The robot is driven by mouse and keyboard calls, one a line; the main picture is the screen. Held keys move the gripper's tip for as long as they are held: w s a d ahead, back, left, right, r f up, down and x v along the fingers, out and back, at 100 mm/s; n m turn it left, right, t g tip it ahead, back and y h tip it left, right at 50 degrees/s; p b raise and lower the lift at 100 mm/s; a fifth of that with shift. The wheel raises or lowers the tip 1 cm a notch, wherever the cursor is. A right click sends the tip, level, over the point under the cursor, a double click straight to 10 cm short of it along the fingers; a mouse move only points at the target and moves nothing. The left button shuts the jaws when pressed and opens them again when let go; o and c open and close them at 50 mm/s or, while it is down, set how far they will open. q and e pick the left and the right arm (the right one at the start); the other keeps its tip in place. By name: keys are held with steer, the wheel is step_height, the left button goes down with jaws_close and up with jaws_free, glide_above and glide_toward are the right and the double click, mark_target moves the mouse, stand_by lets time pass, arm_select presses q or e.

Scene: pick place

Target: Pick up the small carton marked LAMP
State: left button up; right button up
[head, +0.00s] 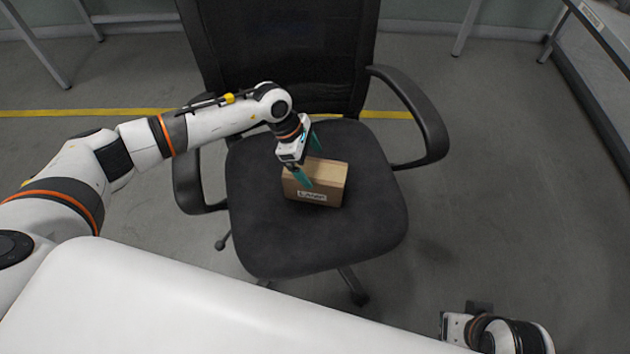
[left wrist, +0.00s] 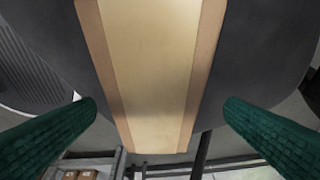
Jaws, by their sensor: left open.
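The small brown carton (head: 328,186) sits on the seat of a black office chair. Its front face carries a white label with small lettering that seems to begin with L. My left gripper (head: 310,159) is open just above the carton, with its teal fingers pointing down toward it. In the left wrist view, the carton (left wrist: 155,70) fills the middle as a tan strip. The left fingers (left wrist: 160,104) stand apart on either side of it, with gaps to both sides. Part of my right arm's end (head: 458,326) shows at the bottom right; its fingers cannot be made out.
The chair seat (head: 258,235) has bare room around the carton. The chair's armrests (head: 425,125) rise on both sides and its backrest (head: 280,50) stands behind. A table edge (head: 595,85) is at the far right. A yellow line (head: 50,113) crosses the grey floor.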

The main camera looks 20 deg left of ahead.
mark_target(314, 170)
arm_select(q)
steer(key=x, duration=0.2)
steer(key=b+x, duration=0.1)
steer(key=x, duration=0.2)
steer(key=shift+s+d+f, duration=0.1)
steer(key=shift+s+f, duration=0.05)
steer(key=shift+s, duration=0.1)
arm_select(e)
steer(key=shift+f, duration=0.55)
arm_select(q)
steer(key=shift+f+b, duration=0.2)
steer(key=shift+b, duration=0.15)
arm_select(e)
steer(key=shift+w+a+t, duration=0.2)
steer(key=shift+w+t, duration=0.3)
steer(key=shift+w, duration=0.45)
arm_select(q)
steer(key=c, duration=1.1)
steer(key=shift+c, duration=1.3)
steer(key=shift+r, duration=0.1)
arm_select(e)
steer(key=shift+s+r, duration=0.1)
